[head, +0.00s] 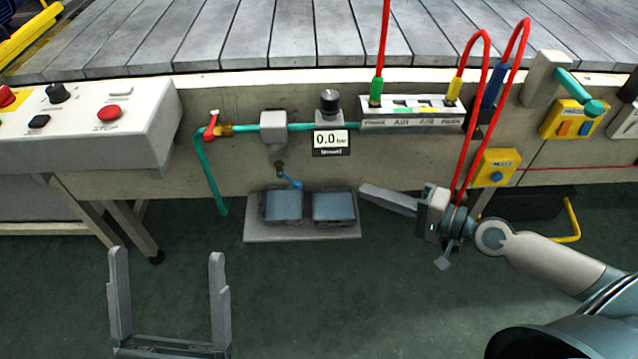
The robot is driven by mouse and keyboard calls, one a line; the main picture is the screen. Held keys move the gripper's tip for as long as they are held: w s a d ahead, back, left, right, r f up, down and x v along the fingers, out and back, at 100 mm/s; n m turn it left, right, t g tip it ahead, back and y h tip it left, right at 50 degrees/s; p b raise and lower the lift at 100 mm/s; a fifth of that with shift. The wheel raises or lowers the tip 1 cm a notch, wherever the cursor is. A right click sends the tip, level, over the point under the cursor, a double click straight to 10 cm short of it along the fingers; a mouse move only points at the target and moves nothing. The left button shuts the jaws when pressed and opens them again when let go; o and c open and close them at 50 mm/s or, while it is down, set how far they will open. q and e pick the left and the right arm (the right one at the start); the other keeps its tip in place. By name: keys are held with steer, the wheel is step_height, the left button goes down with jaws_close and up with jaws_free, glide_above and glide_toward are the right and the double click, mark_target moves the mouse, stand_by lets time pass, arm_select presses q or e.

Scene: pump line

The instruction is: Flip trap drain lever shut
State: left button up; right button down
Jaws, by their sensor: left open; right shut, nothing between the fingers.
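The trap drain lever (291,182) is a small blue handle on a brass drain fitting below the grey trap body (273,127). It slants down to the right, above the left cup on the floor plate. My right gripper (366,191) is shut and empty, its fingers pointing left. It is to the right of the lever, apart from it in the picture. My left gripper (167,257) is open and empty at the lower left, its fingers pointing up, apart from the lever.
A red-handled valve (211,127) sits on the teal pipe left of the trap. A gauge (331,142) reads 0.0 bar. Two blue-topped blocks stand on a grey plate (302,232). Red hoses (468,135) hang by my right wrist. A control box (90,125) is at left.

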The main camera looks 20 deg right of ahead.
steer(key=p+x, duration=0.2)
steer(key=p, duration=0.4)
glide_toward(289, 179)
steer(key=w, duration=0.3)
arm_select(q)
step_height(289, 179, down, 20)
steer(key=w+g+y, duration=0.2)
steer(key=g+y, duration=0.1)
steer(key=g, duration=1)
steer(key=shift+w+y, duration=0.15)
steer(key=shift+y, duration=0.25)
arm_select(e)
steer(key=shift+a+f, duration=0.45)
steer(key=shift+f, duration=0.05)
arm_select(q)
steer(key=shift+f, duration=0.15)
steer(key=s+a+f+g+y+p, duration=0.1)
steer(key=s+a+f+g+p, duration=0.2)
steer(key=s+f+g, duration=0.2)
steer(key=shift+f, duration=0.25)
arm_select(e)
steer(key=shift+s+a+m+t+h, duration=0.2)
steer(key=shift+a+m+t+h, duration=0.15)
steer(key=shift+h, duration=0.25)
arm_select(q)
steer(key=shift+s+a+y+p, duration=0.1)
steer(key=shift+a+y+p, duration=0.05)
steer(key=shift+y+p, duration=0.15)
